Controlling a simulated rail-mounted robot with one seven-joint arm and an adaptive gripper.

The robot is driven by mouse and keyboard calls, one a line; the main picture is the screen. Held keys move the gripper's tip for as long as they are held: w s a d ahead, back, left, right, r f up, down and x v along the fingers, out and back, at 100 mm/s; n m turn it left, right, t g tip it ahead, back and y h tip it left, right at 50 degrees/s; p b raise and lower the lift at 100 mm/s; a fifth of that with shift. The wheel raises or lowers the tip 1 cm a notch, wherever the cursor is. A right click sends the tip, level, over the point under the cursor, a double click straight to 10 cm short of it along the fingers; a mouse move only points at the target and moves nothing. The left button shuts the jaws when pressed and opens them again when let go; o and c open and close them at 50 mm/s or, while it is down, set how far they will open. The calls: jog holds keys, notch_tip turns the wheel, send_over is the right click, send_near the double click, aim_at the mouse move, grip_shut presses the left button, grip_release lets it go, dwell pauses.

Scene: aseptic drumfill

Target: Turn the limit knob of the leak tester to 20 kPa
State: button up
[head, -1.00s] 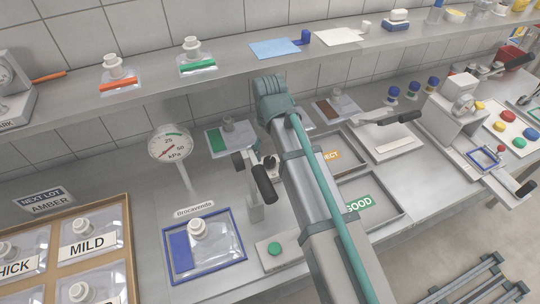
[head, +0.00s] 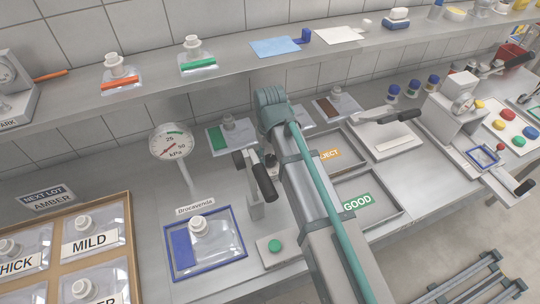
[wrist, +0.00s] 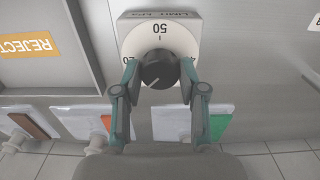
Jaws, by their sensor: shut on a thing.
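The limit knob (wrist: 153,72) is a round black knob on a pale round dial in the wrist view. My gripper (wrist: 159,66) has its two teal fingers on either side of the knob, shut on it. The dial plate (wrist: 183,38) appears upside down, with "LIMIT kPa" and a "50" beside a tick above the knob. A pale pointer line on the knob points to the lower left in the wrist view.
A kPa gauge (head: 171,142) stands left of the lever. A blue-rimmed tray (head: 238,253) with a pouch and a green button (head: 275,246) are in front. REJECT (head: 345,150) and GOOD (head: 396,207) trays lie to the right. A shelf (head: 225,75) runs above.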

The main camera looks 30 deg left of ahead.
jog(key=shift+c, duration=0.7)
jog(key=shift+m, duration=0.3)
jog(key=m, duration=0.3)
jog(key=shift+r+m+p, duration=0.1)
jog(key=shift+m+p, duration=0.2)
jog(key=m, duration=0.5)
jog(key=shift+p, duration=0.3)
jog(key=o, duration=1.2)
jog(key=shift+c, duration=0.2)
